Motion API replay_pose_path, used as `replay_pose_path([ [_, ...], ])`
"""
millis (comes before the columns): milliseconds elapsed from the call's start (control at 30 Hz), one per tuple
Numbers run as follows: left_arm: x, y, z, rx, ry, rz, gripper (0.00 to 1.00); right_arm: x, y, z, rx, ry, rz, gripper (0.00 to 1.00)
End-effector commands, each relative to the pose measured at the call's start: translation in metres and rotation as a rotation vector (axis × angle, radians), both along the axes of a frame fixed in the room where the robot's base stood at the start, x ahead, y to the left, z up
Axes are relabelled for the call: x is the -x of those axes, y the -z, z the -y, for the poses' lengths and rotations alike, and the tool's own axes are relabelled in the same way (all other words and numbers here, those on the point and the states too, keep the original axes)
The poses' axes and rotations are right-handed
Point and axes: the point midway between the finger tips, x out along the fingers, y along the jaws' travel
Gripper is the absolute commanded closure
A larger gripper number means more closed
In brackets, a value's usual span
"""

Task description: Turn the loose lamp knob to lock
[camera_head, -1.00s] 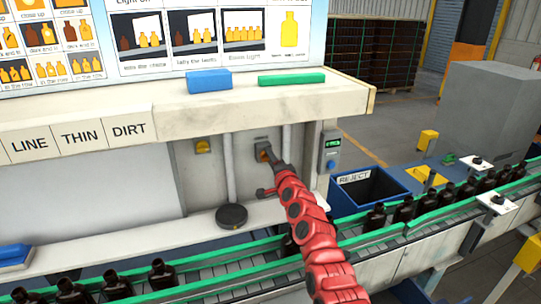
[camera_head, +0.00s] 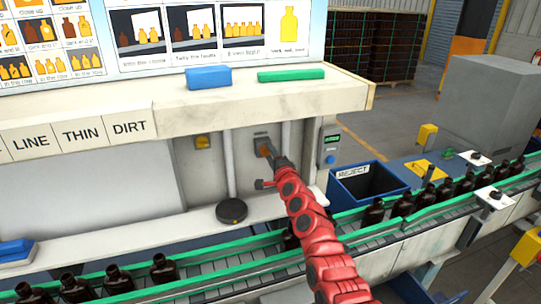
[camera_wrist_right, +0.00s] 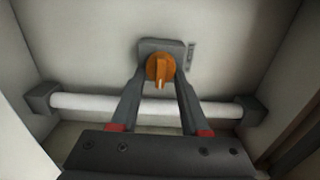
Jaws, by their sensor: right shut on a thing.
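An orange lamp knob (camera_wrist_right: 160,70) on a dark grey plate (camera_wrist_right: 150,45) is fixed to the wall, with its pale pointer ridge pointing down in the right wrist view. My right gripper (camera_wrist_right: 160,75) has a finger on each side of the knob and is shut on it. In the head view my red right arm reaches to the knob (camera_head: 263,149), and the gripper (camera_head: 268,150) partly hides it. A yellow knob (camera_head: 202,142) is on the panel to its left. My left gripper is not in view.
A white tube (camera_wrist_right: 120,106) runs across the wall behind the fingers. A shelf (camera_head: 240,110) overhangs the knob, carrying a blue block (camera_head: 209,78) and a green bar (camera_head: 290,75). A conveyor with dark bottles (camera_head: 164,268) passes below, and a blue REJECT bin (camera_head: 365,185) stands to the right.

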Motion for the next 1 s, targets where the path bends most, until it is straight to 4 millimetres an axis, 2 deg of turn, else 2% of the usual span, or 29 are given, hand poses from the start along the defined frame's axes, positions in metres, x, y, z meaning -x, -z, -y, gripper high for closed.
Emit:
replay_pose_path([
  [33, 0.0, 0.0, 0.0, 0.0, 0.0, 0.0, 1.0, 0.0, 0.0, 0.001, 0.0, 0.001, 0.001, 0.53],
  [200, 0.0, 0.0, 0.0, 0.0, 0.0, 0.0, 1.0, 0.0, 0.0, 0.001, 0.0, 0.001, 0.0, 0.25],
  [467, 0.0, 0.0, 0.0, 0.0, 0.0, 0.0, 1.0, 0.0, 0.0, 0.0, 0.001, 0.0, 0.0, 0.25],
  [633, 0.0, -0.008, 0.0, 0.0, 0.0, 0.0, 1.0, 0.005, -0.003, 0.001, 0.001, -0.002, 0.001, 0.25],
  [867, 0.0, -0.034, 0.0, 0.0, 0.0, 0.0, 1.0, 0.028, -0.004, 0.01, -0.001, 0.002, -0.001, 0.25],
  [1000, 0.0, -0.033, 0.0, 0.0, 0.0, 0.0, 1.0, 0.045, -0.001, 0.014, -0.001, -0.001, 0.004, 0.25],
])
